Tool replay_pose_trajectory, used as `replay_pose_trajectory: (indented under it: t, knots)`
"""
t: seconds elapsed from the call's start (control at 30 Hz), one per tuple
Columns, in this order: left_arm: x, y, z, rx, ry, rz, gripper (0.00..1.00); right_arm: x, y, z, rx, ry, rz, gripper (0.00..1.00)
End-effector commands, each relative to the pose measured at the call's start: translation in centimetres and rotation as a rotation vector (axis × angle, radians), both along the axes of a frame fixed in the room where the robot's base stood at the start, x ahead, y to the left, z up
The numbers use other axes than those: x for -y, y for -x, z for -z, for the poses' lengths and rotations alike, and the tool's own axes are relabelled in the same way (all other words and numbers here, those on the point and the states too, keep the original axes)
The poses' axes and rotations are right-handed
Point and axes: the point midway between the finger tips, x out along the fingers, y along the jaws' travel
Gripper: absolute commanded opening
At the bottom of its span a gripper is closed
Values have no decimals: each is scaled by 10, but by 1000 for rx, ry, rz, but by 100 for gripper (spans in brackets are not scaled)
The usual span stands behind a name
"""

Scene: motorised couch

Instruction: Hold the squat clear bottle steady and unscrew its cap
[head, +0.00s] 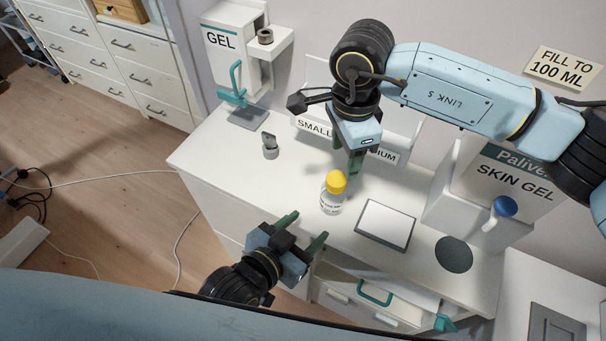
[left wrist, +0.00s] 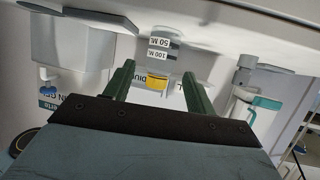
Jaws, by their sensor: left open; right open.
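The squat clear bottle (head: 331,203) stands upright on the white counter, with a yellow cap (head: 336,182) on top. My left gripper (head: 303,229) is open in front of the counter, its green fingers pointing toward the bottle but apart from it. In the left wrist view, which appears upside down, the yellow cap (left wrist: 157,84) shows beyond and between my open fingers (left wrist: 158,72). My right gripper (head: 355,165) points down just behind and right of the cap; its fingers overlap in the view, and I cannot tell whether they touch the cap.
The white counter (head: 215,165) carries a small grey item (head: 270,146), a white pad with a dark border (head: 386,224) and a dark disc (head: 454,254). GEL (head: 222,45) and SKIN GEL (head: 500,180) dispensers stand at the back. An open drawer with a teal handle (head: 375,293) lies below the front edge.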

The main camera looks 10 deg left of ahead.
Motion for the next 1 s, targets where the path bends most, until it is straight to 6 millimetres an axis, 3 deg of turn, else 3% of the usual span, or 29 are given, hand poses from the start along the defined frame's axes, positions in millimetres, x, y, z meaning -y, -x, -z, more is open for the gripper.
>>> replay_pose_trajectory:
  t: [0.03,0.17,0.7,1.0]
  knots:
    - [1,-1,0,0,0,1,63,1,0,0,-1,0,2,61]
    - [5,-7,3,1,0,0,79,1,0,0,-1,0,1,61]
    - [44,-87,40,0,2,-5,79,-1,0,0,0,0,-4,61]
    - [55,-108,50,1,0,-5,79,-1,0,0,0,0,-4,61]
